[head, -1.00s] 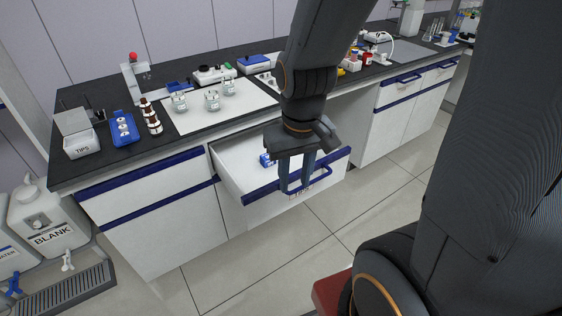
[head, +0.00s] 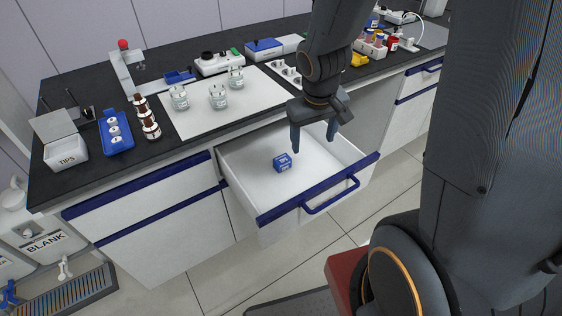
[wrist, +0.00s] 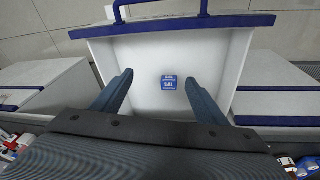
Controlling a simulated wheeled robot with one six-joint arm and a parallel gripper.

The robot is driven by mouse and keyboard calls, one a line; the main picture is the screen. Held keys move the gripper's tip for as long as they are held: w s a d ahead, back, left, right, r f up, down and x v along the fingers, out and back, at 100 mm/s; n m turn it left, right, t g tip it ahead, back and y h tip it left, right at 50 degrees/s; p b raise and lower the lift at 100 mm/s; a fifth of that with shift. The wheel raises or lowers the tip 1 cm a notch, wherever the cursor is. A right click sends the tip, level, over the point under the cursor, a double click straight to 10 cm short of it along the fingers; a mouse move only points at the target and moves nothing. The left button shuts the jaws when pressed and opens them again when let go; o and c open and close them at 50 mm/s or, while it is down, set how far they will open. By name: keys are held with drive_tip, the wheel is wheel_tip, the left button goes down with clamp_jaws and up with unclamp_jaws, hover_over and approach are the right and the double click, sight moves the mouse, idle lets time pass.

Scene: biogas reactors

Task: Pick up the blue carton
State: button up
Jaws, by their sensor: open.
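The blue carton (head: 282,162) is a small box with white lettering, lying on the white floor of the open drawer (head: 325,172). My gripper (head: 314,146) is open and empty. It hangs above the drawer, to the right of the carton in the head view, with its fingers pointing down. In the wrist view my gripper (wrist: 160,82) has its two blue-grey fingers spread wide.
The drawer front (head: 320,190) with its blue handle stands pulled out below the black counter. On the counter are a white mat with glass jars (head: 218,96), brown bottles (head: 148,122), a blue tray (head: 116,132) and a tips box (head: 66,146). The floor before the drawer is clear.

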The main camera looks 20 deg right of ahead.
drive_tip(key=w+f+n+t+b, duration=0.1)
drive_tip(key=w+f, duration=0.5)
drive_tip(key=w, duration=0.1)
drive_tip(key=n+y+b, duration=0.1)
drive_tip(key=y, duration=0.1)
approach(283, 159)
drive_tip(key=shift+n+t, duration=0.3)
drive_tip(key=shift+t, duration=0.2)
drive_tip(key=b+x, duration=0.1)
drive_tip(key=x, duration=0.2)
drive_tip(key=b+x, duration=0.1)
drive_tip(key=x, duration=0.1)
drive_tip(key=b+x, duration=0.1)
drive_tip(key=x, duration=0.2)
drive_tip(key=shift+s+a+f, duration=0.1)
drive_tip(key=shift+s+f, duration=0.2)
drive_tip(key=shift+f, duration=0.15)
